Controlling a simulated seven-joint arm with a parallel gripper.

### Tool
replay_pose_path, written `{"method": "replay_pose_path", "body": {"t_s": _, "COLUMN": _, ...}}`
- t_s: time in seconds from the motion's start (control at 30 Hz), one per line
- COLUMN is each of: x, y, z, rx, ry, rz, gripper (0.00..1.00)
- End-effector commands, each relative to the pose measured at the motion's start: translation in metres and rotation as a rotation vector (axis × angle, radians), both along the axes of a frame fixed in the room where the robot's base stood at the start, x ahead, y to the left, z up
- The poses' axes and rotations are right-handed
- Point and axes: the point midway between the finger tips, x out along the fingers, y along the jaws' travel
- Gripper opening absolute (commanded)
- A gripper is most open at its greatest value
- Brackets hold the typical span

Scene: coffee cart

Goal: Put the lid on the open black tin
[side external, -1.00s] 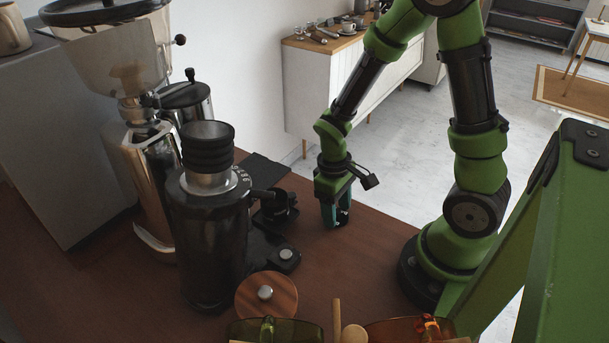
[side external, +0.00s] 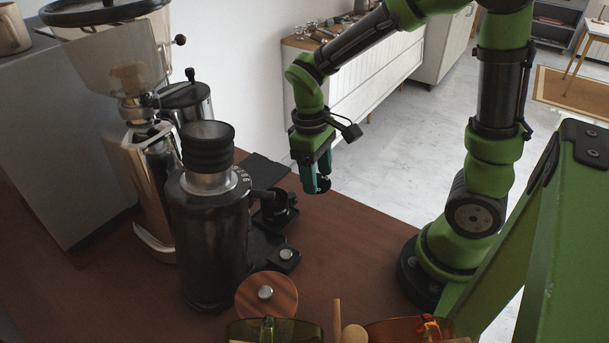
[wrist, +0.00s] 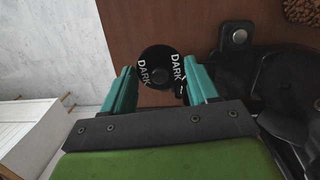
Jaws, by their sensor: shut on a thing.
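My gripper (side external: 316,187) is raised above the back edge of the brown counter. In the wrist view, its two teal fingers (wrist: 162,75) stand on either side of a small black round thing marked DARK (wrist: 154,58), which looks like the tin's lid. In the side view, the black thing shows as a small dark shape (side external: 324,183) at the fingertips. The gripper is shut on it and holds it clear of the counter. I cannot make out the open black tin for certain in either view.
A black grinder (side external: 208,240) stands left of my gripper, with a low black stand (side external: 284,257) beside it. A wooden disc with a metal knob (side external: 280,291) is nearer. A brown, rough-textured thing (wrist: 303,10) is cut off in the wrist view. The counter right of the stand is clear.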

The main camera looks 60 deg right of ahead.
Motion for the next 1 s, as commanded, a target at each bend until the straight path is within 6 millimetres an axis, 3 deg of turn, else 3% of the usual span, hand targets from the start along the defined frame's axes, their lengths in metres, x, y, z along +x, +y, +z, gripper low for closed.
{"method": "replay_pose_path", "body": {"t_s": 0.03, "x": 0.016, "y": 0.012, "z": 0.005, "rx": -0.001, "ry": -0.003, "rz": 0.020, "gripper": 0.31}}
{"method": "replay_pose_path", "body": {"t_s": 0.2, "x": 0.052, "y": 0.045, "z": 0.024, "rx": -0.001, "ry": -0.010, "rz": 0.038, "gripper": 0.31}}
{"method": "replay_pose_path", "body": {"t_s": 0.43, "x": 0.071, "y": 0.060, "z": 0.044, "rx": 0.006, "ry": -0.010, "rz": -0.004, "gripper": 0.31}}
{"method": "replay_pose_path", "body": {"t_s": 1.0, "x": 0.068, "y": 0.059, "z": -0.003, "rx": 0.005, "ry": 0.002, "rz": -0.014, "gripper": 0.31}}
